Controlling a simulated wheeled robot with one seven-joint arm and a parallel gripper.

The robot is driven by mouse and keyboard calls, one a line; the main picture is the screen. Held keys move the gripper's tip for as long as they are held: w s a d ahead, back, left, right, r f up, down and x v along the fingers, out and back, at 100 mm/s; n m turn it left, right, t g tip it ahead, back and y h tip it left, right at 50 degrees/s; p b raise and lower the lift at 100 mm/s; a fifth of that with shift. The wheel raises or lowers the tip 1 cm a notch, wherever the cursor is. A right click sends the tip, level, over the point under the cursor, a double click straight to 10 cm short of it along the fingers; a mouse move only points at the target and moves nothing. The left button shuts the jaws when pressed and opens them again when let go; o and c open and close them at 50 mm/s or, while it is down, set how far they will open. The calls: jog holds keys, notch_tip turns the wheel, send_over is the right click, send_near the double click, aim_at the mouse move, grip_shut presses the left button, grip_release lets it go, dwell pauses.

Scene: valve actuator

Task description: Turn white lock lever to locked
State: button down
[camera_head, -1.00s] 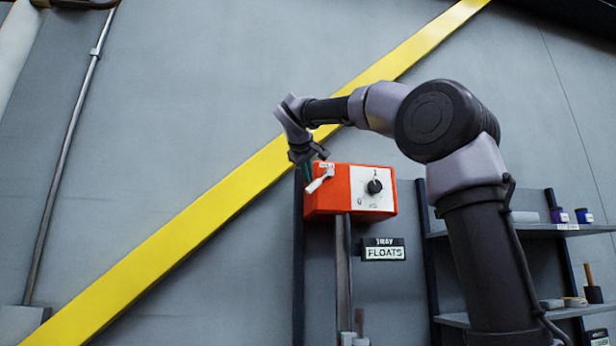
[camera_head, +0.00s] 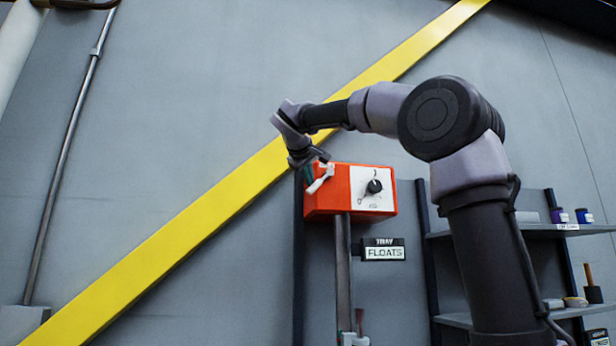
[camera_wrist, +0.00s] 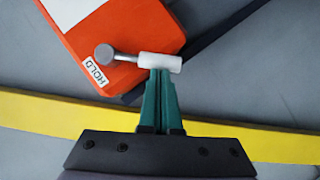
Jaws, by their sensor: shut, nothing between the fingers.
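The white lock lever (camera_head: 319,181) sits on the left part of the orange-red actuator box (camera_head: 345,206). My gripper (camera_head: 307,172) is at the upper left of the box. In the wrist view its green fingers (camera_wrist: 160,72) are shut together, with their tips at the white lever's underside. They look to be touching it, but a small gap cannot be ruled out.
A white panel with a black knob (camera_head: 374,186) is on the box's front. A grey post (camera_head: 343,270) holds the box. A FLOATS sign (camera_head: 383,250) hangs below right. Shelves (camera_head: 560,231) with small items stand at right. A yellow stripe (camera_head: 200,231) crosses the wall.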

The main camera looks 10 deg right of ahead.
jog(key=shift+d+f+n+t+h, duration=0.15)
jog(key=shift+d+f+n+h, duration=0.2)
jog(key=shift+f+n, duration=0.2)
jog(key=shift+d+f+n+t+h, duration=0.15)
jog(key=shift+d+f+n+h, duration=0.1)
jog(key=shift+f+n+h, duration=0.25)
jog(key=shift+d+f+n+t+h, duration=0.3)
jog(key=shift+d+f+n, duration=0.2)
jog(key=shift+d+n, duration=0.15)
jog(key=shift+d+f+n+t+h, duration=0.3)
jog(key=shift+d+f+n, duration=0.15)
jog(key=shift+d+n, duration=0.2)
